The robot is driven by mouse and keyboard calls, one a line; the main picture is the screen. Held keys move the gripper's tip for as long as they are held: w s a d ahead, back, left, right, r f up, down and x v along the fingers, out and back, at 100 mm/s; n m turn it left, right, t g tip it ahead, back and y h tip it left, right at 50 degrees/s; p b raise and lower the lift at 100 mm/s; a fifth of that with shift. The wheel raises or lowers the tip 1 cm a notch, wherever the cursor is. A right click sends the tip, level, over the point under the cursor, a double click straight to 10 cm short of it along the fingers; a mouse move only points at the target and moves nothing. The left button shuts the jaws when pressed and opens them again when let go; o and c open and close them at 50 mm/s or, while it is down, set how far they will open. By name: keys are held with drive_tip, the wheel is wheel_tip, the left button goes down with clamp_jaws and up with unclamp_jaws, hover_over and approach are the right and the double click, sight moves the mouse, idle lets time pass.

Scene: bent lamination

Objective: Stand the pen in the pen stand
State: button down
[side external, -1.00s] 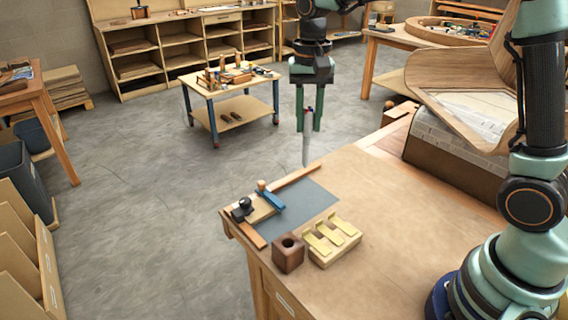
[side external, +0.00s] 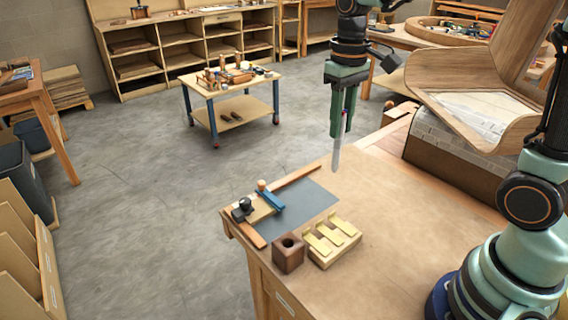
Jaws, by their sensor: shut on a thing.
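My gripper (side external: 343,132) is above the far edge of the workbench, fingers pointing down. It is shut on the pen (side external: 336,157), a thin grey-white shaft that hangs point-down below the fingers, nearly upright. The hole looks empty. The pen is well apart from it, farther back and to the right.
Beside the stand is a pale wooden block with yellow strips (side external: 333,243). The bench top (side external: 400,220) to the right is clear. A large curved wood panel (side external: 462,75) rises at the right.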

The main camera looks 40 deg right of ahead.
drive_tip(key=shift+a, duration=0.1)
drive_tip(key=s+a+f+n, duration=0.1)
drive_tip(key=s+a+f, duration=0.1)
drive_tip(key=a, duration=0.6)
drive_tip(key=s+a+f+n, duration=0.2)
drive_tip(key=a+f, duration=0.1)
drive_tip(key=a, duration=0.5)
drive_tip(key=shift+f, duration=0.2)
drive_tip(key=shift+a, duration=0.1)
idle(0.4)
drive_tip(key=shift+f, duration=2.8)
drive_tip(key=shift+f, duration=0.7)
idle(0.8)
drive_tip(key=shift+c, duration=2)
unclamp_jaws()
drive_tip(key=shift+r, duration=0.1)
